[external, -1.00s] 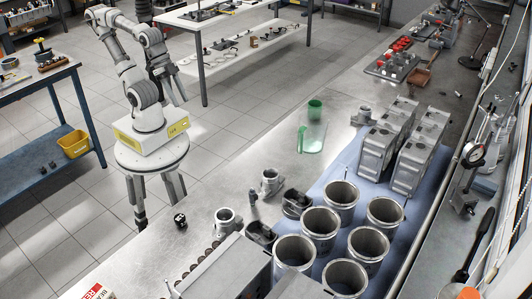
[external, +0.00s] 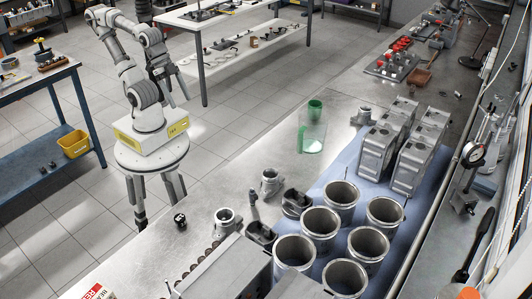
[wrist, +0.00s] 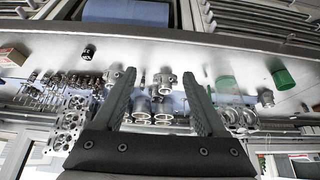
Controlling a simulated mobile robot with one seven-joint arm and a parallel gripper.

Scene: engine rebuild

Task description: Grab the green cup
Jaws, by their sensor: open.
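The green cup (external: 315,109) stands on the long metal workbench, just behind a clear pitcher-like vessel (external: 312,138) with a greenish tint. In the wrist view the green cup (wrist: 284,79) is right of my gripper, and the clear vessel (wrist: 227,86) shows between them. My gripper (external: 179,92) hangs from the folded arm, left of the bench and well apart from the cup. In the wrist view my gripper (wrist: 159,73) has its fingers spread wide with nothing held between them.
The metal workbench (external: 245,165) has bare surface left of the cup. Several metal cylinders (external: 341,195) and engine blocks (external: 383,150) stand on a blue mat to the right. A small metal part (external: 362,116) sits close right of the cup. Open floor separates the benches.

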